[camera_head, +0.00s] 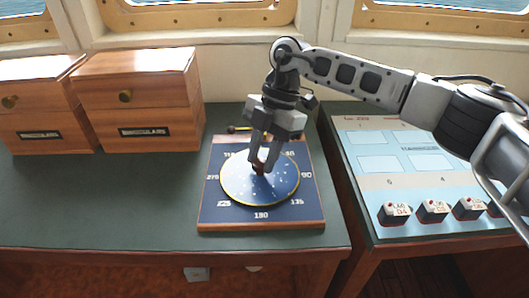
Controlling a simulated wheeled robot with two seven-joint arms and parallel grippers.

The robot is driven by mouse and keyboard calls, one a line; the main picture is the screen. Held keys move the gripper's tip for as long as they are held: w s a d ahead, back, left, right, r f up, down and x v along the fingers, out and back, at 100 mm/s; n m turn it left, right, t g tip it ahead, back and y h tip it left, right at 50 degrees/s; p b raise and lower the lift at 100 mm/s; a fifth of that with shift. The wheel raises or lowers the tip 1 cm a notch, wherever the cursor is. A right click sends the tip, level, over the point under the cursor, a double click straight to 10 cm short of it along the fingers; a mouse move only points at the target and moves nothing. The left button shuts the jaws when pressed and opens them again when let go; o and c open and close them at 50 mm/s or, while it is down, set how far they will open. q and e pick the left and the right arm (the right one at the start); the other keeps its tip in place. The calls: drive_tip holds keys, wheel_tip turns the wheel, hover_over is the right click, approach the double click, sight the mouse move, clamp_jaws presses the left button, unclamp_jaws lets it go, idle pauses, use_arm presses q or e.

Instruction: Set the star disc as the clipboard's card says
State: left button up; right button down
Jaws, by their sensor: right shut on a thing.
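The star disc (272,190) is a round dark-blue plate with white star specks and a pale rim. It lies on a blue board (215,205) with a wooden edge and white degree numbers around the disc, such as 90, 135, 180 and 270. My right gripper (262,164) comes down from above and is shut on the small dark-red knob (258,168) near the disc's middle. The gripper hides the board's top numbers and part of the disc's upper side. I see no clipboard or readable card. My left gripper is not in view.
Two wooden drawer boxes (140,95) stand at the back left. A panel (365,135) with several dark, white-topped blocks (394,213) is on the right table, under my right arm. The green desktop (110,200) left of the board is clear.

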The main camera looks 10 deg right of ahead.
drive_tip(key=c, duration=1.1)
unclamp_jaws()
drive_tip(key=shift+o, duration=0.2)
drive_tip(key=b+v, duration=0.1)
drive_tip(key=v, duration=1.5)
